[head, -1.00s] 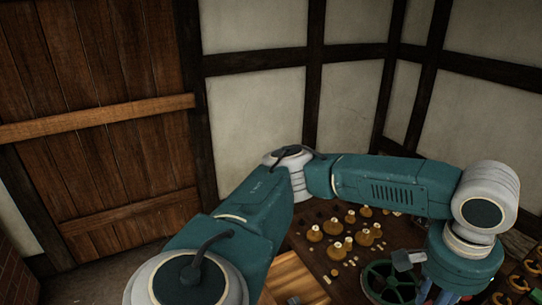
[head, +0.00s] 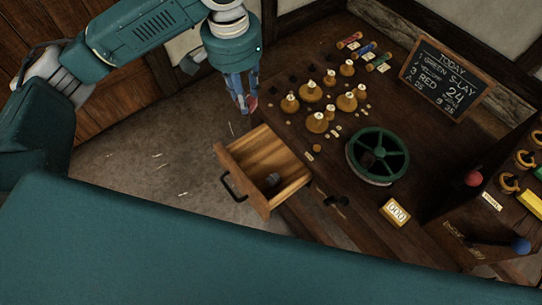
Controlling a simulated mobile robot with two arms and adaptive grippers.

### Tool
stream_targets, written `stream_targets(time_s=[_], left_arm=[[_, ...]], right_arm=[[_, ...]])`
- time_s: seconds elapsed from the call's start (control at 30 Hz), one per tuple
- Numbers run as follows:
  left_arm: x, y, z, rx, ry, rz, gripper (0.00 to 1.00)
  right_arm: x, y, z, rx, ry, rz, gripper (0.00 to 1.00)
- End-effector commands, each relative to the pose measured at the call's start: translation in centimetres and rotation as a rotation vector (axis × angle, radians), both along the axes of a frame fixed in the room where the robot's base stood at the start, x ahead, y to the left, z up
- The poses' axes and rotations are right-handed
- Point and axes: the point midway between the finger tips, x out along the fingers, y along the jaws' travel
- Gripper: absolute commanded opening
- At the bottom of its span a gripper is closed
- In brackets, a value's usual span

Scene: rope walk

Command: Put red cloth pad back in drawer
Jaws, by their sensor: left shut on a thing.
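My left gripper (head: 245,101) points down at the top centre, above the floor just beyond the open drawer. It is shut on a small red thing (head: 253,102), which looks like the red cloth pad; the fingers hide most of it. The wooden drawer (head: 238,166) is pulled out from the table, with a dark handle on its front. A small dark object (head: 271,180) lies inside it, and much of its floor is bare. My right gripper is not in view.
A chalkboard (head: 446,83) stands behind. A rack with hooks is at right. My teal arm covers the bottom.

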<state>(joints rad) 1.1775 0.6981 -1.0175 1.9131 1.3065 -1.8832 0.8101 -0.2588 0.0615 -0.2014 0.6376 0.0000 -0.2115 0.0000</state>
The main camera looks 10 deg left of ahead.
Motion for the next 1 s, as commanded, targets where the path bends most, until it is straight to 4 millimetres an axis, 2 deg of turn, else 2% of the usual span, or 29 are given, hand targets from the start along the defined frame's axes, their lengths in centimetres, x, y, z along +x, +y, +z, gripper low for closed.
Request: stream_targets(time_s=[0.03, 0.13, 0.2, 0.3, 0.4, 0.5, 0.7, 0.77, 0.87, 1.0], left_arm=[[0.3, -1.1, -4.0, -0.004, 0.022, -0.074, 0.07], [1.0, -2.1, -8.2, 0.004, 0.039, -0.209, 0.07], [1.2, -2.6, -10.5, 0.013, 0.046, -0.283, 0.07], [1.3, -2.9, -12.6, 0.022, 0.051, -0.353, 0.07], [1.3, -3.0, -13.9, 0.029, 0.053, -0.384, 0.07], [1.2, -3.0, -15.8, 0.031, 0.056, -0.392, 0.07], [1.1, -3.0, -21.1, 0.031, 0.057, -0.391, 0.07], [1.1, -3.0, -22.7, 0.032, 0.057, -0.391, 0.07], [1.1, -3.0, -25.3, 0.033, 0.056, -0.392, 0.07], [1.1, -3.0, -27.8, 0.032, 0.052, -0.392, 0.07]], right_arm=[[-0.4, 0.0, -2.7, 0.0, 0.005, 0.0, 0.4], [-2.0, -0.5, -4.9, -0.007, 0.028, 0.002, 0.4], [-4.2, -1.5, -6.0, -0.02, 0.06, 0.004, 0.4], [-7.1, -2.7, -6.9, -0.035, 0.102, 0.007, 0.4], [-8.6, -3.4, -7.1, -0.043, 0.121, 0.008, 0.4], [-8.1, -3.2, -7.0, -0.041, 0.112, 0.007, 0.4], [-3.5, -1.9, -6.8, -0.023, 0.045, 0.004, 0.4], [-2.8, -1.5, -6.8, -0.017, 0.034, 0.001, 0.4], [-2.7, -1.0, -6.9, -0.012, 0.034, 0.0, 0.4], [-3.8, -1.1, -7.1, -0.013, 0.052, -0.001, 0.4]])
